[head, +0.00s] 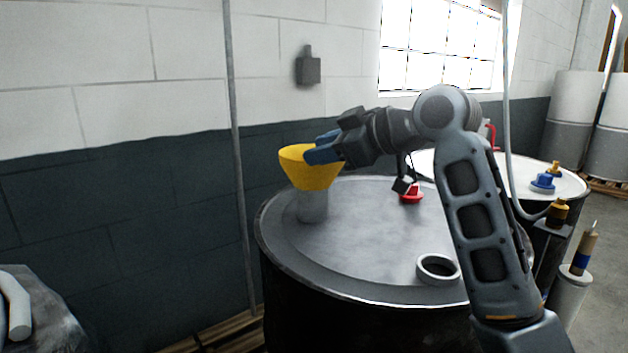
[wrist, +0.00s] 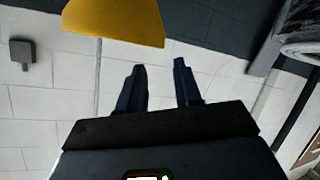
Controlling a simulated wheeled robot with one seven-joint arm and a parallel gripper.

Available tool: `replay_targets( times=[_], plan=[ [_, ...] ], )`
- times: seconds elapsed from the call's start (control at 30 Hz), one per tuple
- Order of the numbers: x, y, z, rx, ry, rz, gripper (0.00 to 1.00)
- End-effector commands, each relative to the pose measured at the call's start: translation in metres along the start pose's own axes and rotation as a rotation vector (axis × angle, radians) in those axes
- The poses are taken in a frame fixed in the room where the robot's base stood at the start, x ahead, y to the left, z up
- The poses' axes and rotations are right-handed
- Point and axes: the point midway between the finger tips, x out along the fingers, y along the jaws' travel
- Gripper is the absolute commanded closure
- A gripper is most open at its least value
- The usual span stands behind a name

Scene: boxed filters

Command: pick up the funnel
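The yellow funnel (head: 308,172) sits upright, wide end up, over a short grey cylinder (head: 313,206) on top of a dark drum (head: 372,235). My gripper (head: 318,148) is beside the right side of the funnel's rim in the head view, and its blue fingers overlap the rim there. In the wrist view my gripper (wrist: 160,63) has its two fingers apart with nothing between them. The funnel (wrist: 115,18) shows beyond the fingertips, at the top and to the left, cut off by the picture edge. I cannot tell whether a finger touches it.
A white ring (head: 438,269) and a red cap (head: 411,196) are on the drum top, right of the funnel. A vertical pipe (head: 237,130) runs up the wall at left. A second drum (head: 515,178) stands behind at right. The drum's middle is bare.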

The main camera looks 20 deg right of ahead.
Motion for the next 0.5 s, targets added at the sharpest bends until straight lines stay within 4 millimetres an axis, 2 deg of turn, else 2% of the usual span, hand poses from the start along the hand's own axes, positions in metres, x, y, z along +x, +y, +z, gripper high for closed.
replay_targets(
  times=[0.5],
  plan=[
    [0.062, 0.0, 0.004, 0.001, 0.0, 0.0, 0.66]
  ],
)
